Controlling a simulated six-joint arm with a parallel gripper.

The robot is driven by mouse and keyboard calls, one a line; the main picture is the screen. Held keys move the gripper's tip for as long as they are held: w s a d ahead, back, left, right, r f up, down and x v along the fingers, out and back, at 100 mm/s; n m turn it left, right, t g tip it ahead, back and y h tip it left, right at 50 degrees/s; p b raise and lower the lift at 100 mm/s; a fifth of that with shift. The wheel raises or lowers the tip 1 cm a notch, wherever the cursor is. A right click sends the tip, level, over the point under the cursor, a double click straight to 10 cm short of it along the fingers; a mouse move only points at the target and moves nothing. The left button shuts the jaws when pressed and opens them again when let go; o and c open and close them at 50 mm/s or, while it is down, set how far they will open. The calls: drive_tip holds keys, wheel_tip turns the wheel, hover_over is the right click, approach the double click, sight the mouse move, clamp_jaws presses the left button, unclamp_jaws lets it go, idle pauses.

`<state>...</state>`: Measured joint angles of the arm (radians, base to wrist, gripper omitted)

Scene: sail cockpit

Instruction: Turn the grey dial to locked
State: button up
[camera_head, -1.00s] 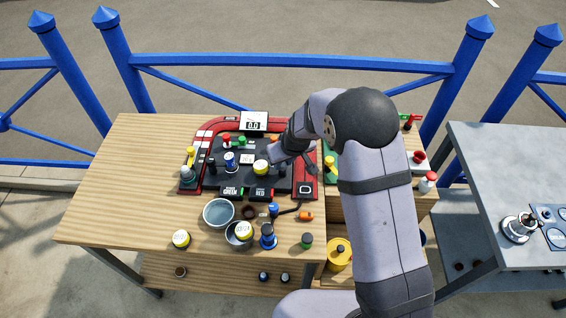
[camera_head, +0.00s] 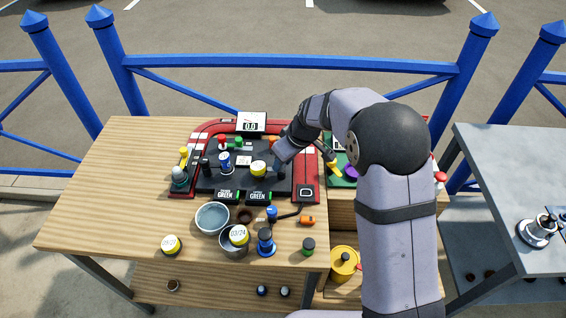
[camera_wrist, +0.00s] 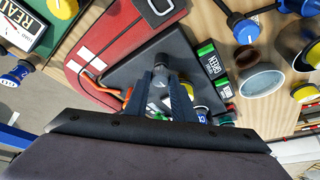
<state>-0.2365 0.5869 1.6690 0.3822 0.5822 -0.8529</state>
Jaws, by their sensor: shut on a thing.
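In the wrist view my gripper (camera_wrist: 163,80) is shut on a small grey knob, the grey dial (camera_wrist: 157,92), with a blue finger on each side of it. The dial stands on the dark panel (camera_wrist: 125,75). In the head view my gripper (camera_head: 279,172) reaches down to the right part of the dark panel (camera_head: 212,184), and the dial is mostly hidden there. Any lock marking around the dial is too small or hidden to read. Two small displays on the panel's front edge both read GREEN, the left one (camera_head: 227,195) and the right one (camera_head: 258,196).
A white-topped yellow button (camera_head: 258,169) and a blue can-like piece (camera_head: 225,163) stand left of my gripper. A readout (camera_head: 250,125) showing 0.0 is behind. The table's left side is clear.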

drive_tip(key=o, duration=1)
drive_tip(key=shift+r, duration=0.15)
drive_tip(key=shift+b+v, duration=1.05)
drive_tip(key=shift+v, duration=2.5)
drive_tip(key=shift+s+d, duration=0.1)
drive_tip(key=s+d+f+m+g+h, duration=0.1)
drive_tip(key=s+d+f+m, duration=0.1)
drive_tip(key=s+d, duration=0.3)
drive_tip(key=s+d+f+m+g+h, duration=0.1)
drive_tip(key=s+d+f+m, duration=0.2)
drive_tip(key=s, duration=0.9)
drive_tip(key=s+d+f+m+g+h, duration=0.1)
drive_tip(key=s+d+f+m, duration=0.1)
drive_tip(key=s+d+m, duration=0.2)
drive_tip(key=shift+s+d+f, duration=0.1)
drive_tip(key=shift+s+d, duration=0.45)
drive_tip(key=shift+s, duration=0.35)
drive_tip(key=shift+s+d+f, duration=0.15)
drive_tip(key=shift+s+d, duration=0.4)
drive_tip(key=shift+s, duration=0.35)
drive_tip(key=shift+s+d+f, duration=0.1)
drive_tip(key=shift+s+d, duration=0.5)
drive_tip(key=shift+s, duration=0.35)
